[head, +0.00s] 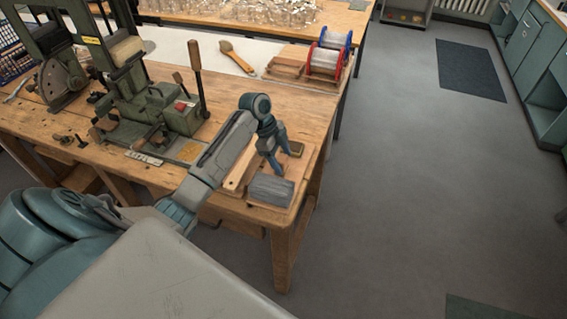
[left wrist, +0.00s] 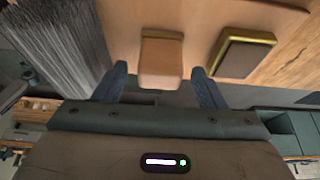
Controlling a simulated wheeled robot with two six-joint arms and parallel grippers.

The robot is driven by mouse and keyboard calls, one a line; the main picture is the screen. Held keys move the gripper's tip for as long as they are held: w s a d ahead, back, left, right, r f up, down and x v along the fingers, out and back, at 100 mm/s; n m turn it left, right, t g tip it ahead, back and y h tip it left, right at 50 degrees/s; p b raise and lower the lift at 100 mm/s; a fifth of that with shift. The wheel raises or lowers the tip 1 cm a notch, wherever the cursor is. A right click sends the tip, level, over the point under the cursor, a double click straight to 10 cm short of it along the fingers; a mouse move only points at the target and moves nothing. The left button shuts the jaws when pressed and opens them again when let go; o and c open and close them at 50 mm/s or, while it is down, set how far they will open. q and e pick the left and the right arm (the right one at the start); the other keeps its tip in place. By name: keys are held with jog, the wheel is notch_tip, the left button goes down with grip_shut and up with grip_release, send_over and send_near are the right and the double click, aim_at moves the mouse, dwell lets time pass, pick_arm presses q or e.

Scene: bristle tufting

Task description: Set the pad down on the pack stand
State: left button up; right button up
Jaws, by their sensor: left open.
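My left gripper (head: 281,162) is open, pointing down at the near right corner of the workbench. In the left wrist view its two blue fingers (left wrist: 161,88) stand on either side of a tan wooden block (left wrist: 162,58), with gaps showing at both sides. The block rises from a flat wooden board (left wrist: 203,15); I cannot tell whether block and board are one piece. A dark pad-like piece with a brass rim (left wrist: 243,58) lies beside the block, and also shows in the head view (head: 296,148). A grey bristle bundle (head: 270,190) lies close by. My right gripper is out of view.
A green machine (head: 175,110) with an upright wooden-handled lever (head: 196,75) stands left of my arm. Red and blue spools (head: 328,57) and a brush (head: 237,57) lie farther back on the bench (head: 230,92). Open floor (head: 420,170) is to the right.

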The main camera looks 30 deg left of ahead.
pick_arm(q)
jog(key=b+v, duration=0.2)
jog(key=v, duration=0.7)
jog(key=shift+a+r, duration=0.2)
jog(key=shift+r, duration=0.2)
jog(key=shift+s, duration=0.1)
